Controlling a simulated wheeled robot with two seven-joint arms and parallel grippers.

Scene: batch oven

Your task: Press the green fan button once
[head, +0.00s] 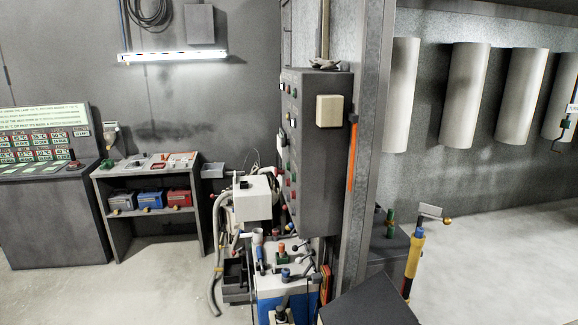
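A tall grey control cabinet (318,150) stands at the centre of the head view, beside a metal post. Its narrow left face carries a column of small buttons and lamps, some red and some green, seen at a steep angle. I cannot tell which of them is the green fan button, and the labels are too small to read. Neither of my grippers shows in the head view.
A blue-fronted unit (269,307) with levers and knobs stands below the cabinet. Left are a shelf bench (105,180) with coloured boxes and a console (50,228). A yellow post (413,258) stands at right. The floor at front left is clear.

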